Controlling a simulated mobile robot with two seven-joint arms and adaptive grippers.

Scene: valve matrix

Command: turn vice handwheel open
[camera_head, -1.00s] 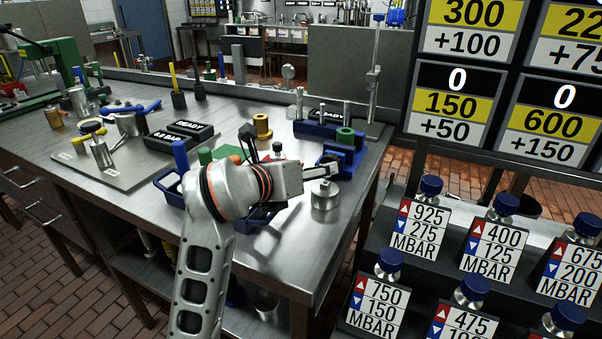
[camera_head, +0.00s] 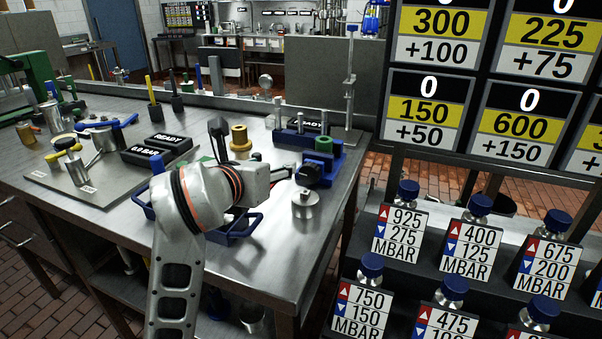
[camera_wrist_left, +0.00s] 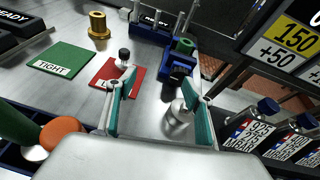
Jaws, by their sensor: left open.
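The blue vice (camera_head: 328,159) stands near the right edge of the bench with a green cylinder (camera_head: 323,144) on it. Its dark handwheel (camera_head: 307,175) faces my left gripper. In the left wrist view the vice (camera_wrist_left: 183,62) is beyond the fingers at upper right, and the dark handwheel (camera_wrist_left: 176,82) is partly hidden behind the right finger. My left gripper (camera_head: 284,176) is just left of the handwheel and seems apart from it. In the left wrist view its teal-padded fingers (camera_wrist_left: 160,84) are spread with nothing between the tips. My right gripper does not show.
A silver cylinder (camera_head: 305,206) stands close below the gripper on the bench. A brass spool (camera_head: 240,142) and a blue rack (camera_head: 300,137) are behind. A blue tray (camera_head: 233,233) lies under my arm. Pressure labels on a dark stepped rack (camera_head: 395,232) stand at right.

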